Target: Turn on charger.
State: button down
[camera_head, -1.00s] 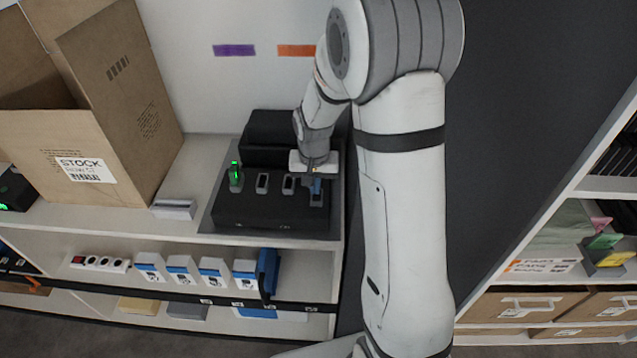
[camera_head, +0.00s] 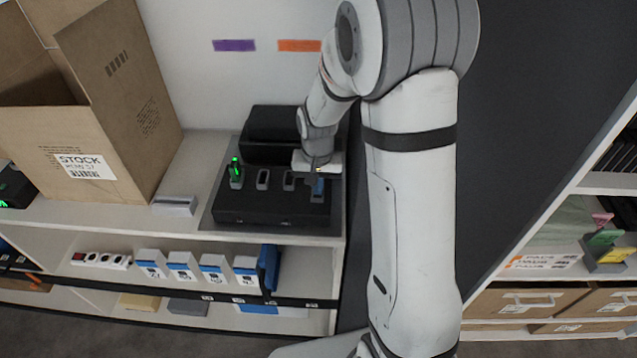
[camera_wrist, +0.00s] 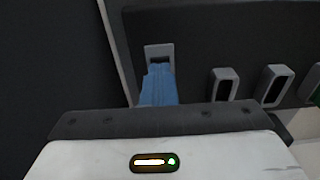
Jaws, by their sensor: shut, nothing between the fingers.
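The charger (camera_head: 245,206) is a black box with a row of grey-framed slots, on the top shelf of the white unit. A device with a green light (camera_head: 236,168) stands in its leftmost slot. A blue piece (camera_head: 319,188) stands in its rightmost slot. The two middle slots look empty. In the wrist view the blue piece (camera_wrist: 158,85) stands in a grey slot just beyond my gripper's dark front edge. My gripper (camera_head: 314,174) is shut and empty, close above the rightmost slot. Its fingertips are hard to make out, and I cannot tell whether they touch anything.
A large open carton (camera_head: 110,110) stands left of the charger, with a small pale box (camera_head: 175,206) between them. A dark panel (camera_head: 515,130) rises on the right. The lower shelf (camera_head: 110,247) holds a power strip and several blue-white boxes.

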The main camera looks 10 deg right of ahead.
notch_tip(320, 180, up, 14)
jog(key=shift+s+p, duration=0.3)
jog(key=shift+s, duration=0.1)
jog(key=shift+a+f+b, duration=0.1)
jog(key=shift+f+b, duration=0.05)
jog(key=shift+b, duration=0.2)
jog(key=shift+w+r+t+b, duration=0.25)
jog(key=shift+t+b, duration=0.15)
jog(key=shift+b, duration=0.6)
jog(key=f, duration=0.4)
jog(key=w+f+p, duration=0.1)
jog(key=f, duration=0.4)
jog(key=f+p, duration=0.1)
jog(key=f, duration=0.4)
jog(key=shift+w+d, duration=0.25)
jog(key=shift+w, duration=0.05)
